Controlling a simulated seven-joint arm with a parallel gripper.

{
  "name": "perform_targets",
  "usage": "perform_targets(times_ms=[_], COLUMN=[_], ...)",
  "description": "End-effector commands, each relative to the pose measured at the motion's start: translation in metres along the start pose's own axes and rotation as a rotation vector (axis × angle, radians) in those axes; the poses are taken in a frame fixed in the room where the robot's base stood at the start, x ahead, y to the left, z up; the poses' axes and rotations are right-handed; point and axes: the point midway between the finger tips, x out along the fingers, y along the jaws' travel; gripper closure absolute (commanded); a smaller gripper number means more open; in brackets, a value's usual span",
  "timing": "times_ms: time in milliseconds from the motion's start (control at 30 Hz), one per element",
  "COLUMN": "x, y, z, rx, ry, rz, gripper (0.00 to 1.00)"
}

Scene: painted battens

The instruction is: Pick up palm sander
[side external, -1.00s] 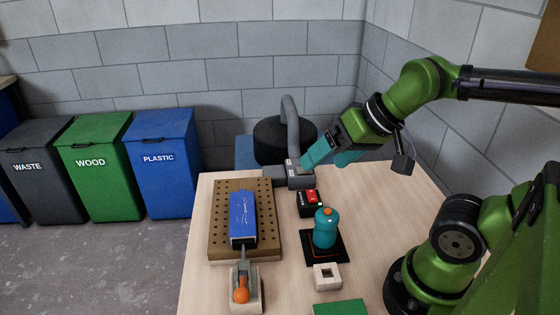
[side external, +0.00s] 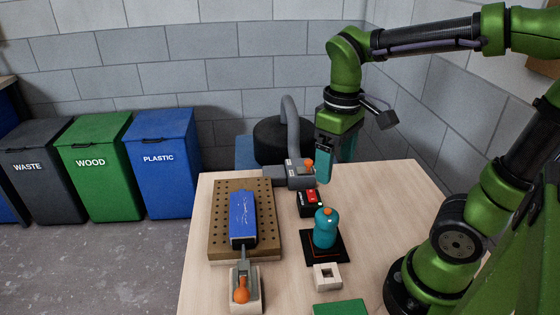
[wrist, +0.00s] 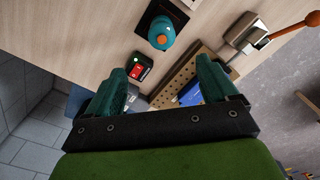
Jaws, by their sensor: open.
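The palm sander (side external: 325,229) is a rounded teal body with an orange button on top. It stands upright on a black square pad (side external: 339,253) with a red outline on the right side of the workbench. In the wrist view the sander (wrist: 161,33) shows near the top, beyond the fingertips. My gripper (side external: 335,172) is open and empty, its teal fingers pointing down above the far part of the bench, behind and above the sander. The open fingers (wrist: 161,68) also show in the wrist view, apart from the sander.
A red-and-black switch box (side external: 310,203) sits just behind the sander. A grey hose fitting (side external: 290,178) with an orange knob is behind that. A perforated board (side external: 219,222) carries a blue-painted batten (side external: 243,215). A pale square block (side external: 327,277) and green block (side external: 340,308) lie in front.

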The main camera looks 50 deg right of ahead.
Motion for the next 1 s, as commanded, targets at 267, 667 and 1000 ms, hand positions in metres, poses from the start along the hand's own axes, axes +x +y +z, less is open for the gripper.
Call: perform_targets(times_ms=[267,667,1000], x=[0.062,0.101,0.138], y=[0.000,-0.002,-0.003], z=[0.001,-0.001,-0.003], rx=[0.002,0.002,0.003], ry=[-0.005,-0.004,0.000], rz=[-0.001,-0.001,-0.001], gripper=[0.14,0.14,0.14])
